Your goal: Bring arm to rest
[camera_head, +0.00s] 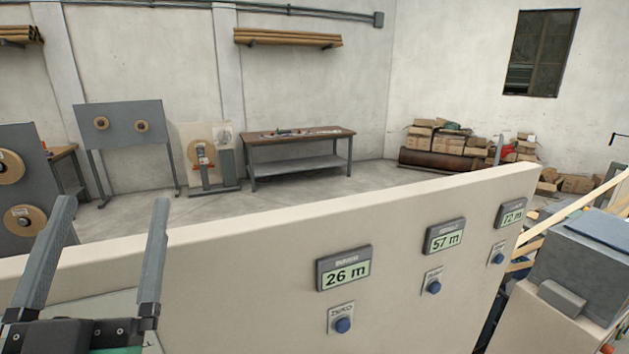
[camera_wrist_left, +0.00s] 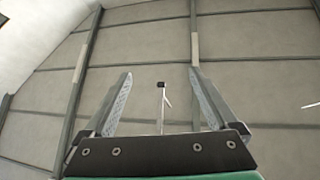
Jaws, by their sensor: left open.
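My left gripper (camera_head: 110,245) is at the lower left of the head view, raised in front of the cream panel (camera_head: 240,235). Its two grey fingers point up and stand wide apart, with nothing between them. My right gripper does not show in either view.
The panel carries displays reading 26 m (camera_head: 344,270), 57 m (camera_head: 445,237) and 72 m (camera_head: 511,214), each above a blue button. A grey box machine (camera_head: 585,260) stands at right. Behind are a workbench (camera_head: 300,140), spool stands (camera_head: 125,135) and cardboard boxes (camera_head: 450,140). Open floor lies between.

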